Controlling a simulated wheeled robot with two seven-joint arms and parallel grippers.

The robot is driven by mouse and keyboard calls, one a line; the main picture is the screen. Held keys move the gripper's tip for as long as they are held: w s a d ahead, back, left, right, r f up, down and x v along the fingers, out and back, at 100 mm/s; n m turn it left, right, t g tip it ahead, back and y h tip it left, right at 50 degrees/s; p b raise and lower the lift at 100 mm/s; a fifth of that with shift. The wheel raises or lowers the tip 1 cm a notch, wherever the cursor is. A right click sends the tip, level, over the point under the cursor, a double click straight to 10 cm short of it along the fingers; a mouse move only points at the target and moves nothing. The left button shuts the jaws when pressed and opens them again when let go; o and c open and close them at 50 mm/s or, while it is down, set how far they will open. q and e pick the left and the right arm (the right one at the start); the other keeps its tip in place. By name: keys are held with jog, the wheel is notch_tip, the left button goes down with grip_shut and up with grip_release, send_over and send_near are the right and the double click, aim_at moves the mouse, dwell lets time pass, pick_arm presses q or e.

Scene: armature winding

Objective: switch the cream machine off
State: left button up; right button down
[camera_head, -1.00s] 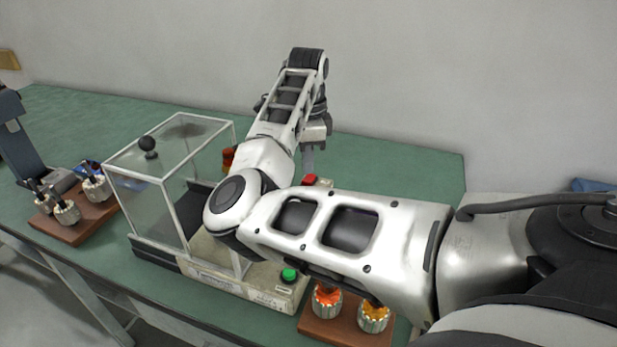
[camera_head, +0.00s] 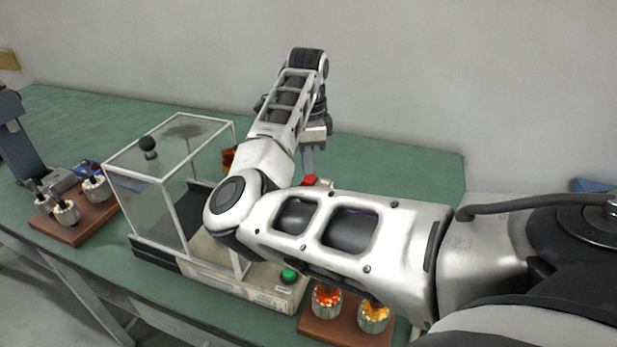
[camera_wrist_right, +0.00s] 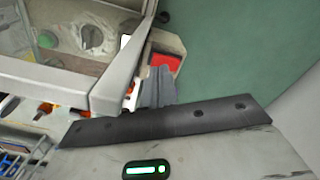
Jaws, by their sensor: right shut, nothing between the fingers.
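The cream machine (camera_head: 255,288) stands on the green bench under a clear box-shaped guard (camera_head: 137,195) with a black knob. A green button (camera_head: 288,275) is on its near right corner, and a red button (camera_head: 309,180) is on its far right side. The red button also shows in the right wrist view (camera_wrist_right: 164,63). My right gripper (camera_head: 308,168) is shut and empty, pointing down just behind the red button. In the wrist view its fingers (camera_wrist_right: 157,86) are right beside the red button; I cannot tell whether they touch. My right forearm hides part of the machine. My left gripper is not in view.
A wooden board (camera_head: 315,328) with orange and yellow wound armatures stands near right, partly under my arm. Another board (camera_head: 75,232) with several armatures stands at left, beside a dark blue-grey stand (camera_head: 22,150). The bench behind and right of my right gripper is clear.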

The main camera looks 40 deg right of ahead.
aim_at(308, 180)
dwell(0.4)
jog(key=shift+f, duration=0.25)
jog(key=shift+f+b, duration=0.4)
jog(key=shift+b, duration=0.1)
jog(key=shift+f+b, duration=0.35)
jog(key=shift+f, duration=0.2)
dwell(0.5)
jog(key=shift+r+p, duration=1.35)
jog(key=shift+r, duration=0.65)
jog(key=shift+r+p, duration=0.85)
jog(key=shift+r, duration=0.65)
